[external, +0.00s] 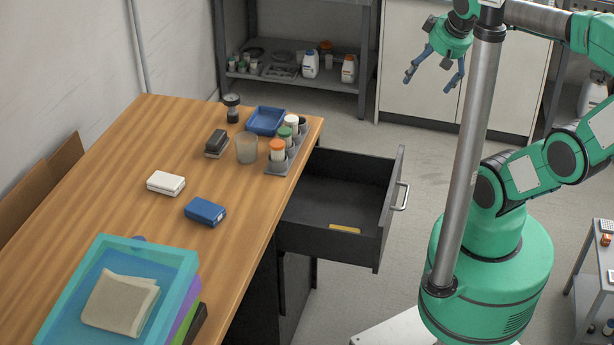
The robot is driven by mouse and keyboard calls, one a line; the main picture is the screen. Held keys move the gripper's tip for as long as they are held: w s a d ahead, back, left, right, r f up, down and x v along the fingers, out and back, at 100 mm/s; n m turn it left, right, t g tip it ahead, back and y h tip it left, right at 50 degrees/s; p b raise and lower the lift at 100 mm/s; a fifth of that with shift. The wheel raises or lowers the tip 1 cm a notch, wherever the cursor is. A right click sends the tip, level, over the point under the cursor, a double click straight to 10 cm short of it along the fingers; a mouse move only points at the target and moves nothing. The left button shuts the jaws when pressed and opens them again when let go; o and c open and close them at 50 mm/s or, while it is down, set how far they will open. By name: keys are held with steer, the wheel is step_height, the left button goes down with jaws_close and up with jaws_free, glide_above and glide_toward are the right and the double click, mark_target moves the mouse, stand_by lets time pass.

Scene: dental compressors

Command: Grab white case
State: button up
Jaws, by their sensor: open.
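A small white case (166,183) lies flat on the wooden table, left of a blue case (205,211) and a dark case (216,143). My gripper (434,82) is in the air at the upper right, beyond the table's right side and far from the white case. Its two fingers are spread apart, and nothing shows between them. Nothing covers the white case.
On the wooden table (110,185) stand a clear cup (247,149), a rack (283,166) of capped bottles, a blue tray (266,121) and a teal tray (60,310) holding cloths. A dark drawer (330,240) stands open at the table's right side. Table around the white case is clear.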

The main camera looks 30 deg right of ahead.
steer(key=w+a+r+n+g+p, duration=0.1)
steer(key=w+a+r+p, duration=0.3)
steer(key=w, duration=0.4)
steer(key=w+a+r+n+g+p, duration=0.1)
steer(key=w+a+r+p, duration=0.25)
steer(key=w+a, duration=0.4)
steer(key=w+a+n+g+y+p, duration=0.15)
steer(key=w+a+p, duration=0.45)
steer(key=w+a, duration=0.95)
steer(key=n+g+h+p, duration=0.2)
steer(key=n+p, duration=0.2)
steer(key=p, duration=0.7)
glide_above(168, 177)
step_height(168, 177, down, 26)
steer(key=shift+y, duration=0.25)
steer(key=shift+f, duration=4.2)
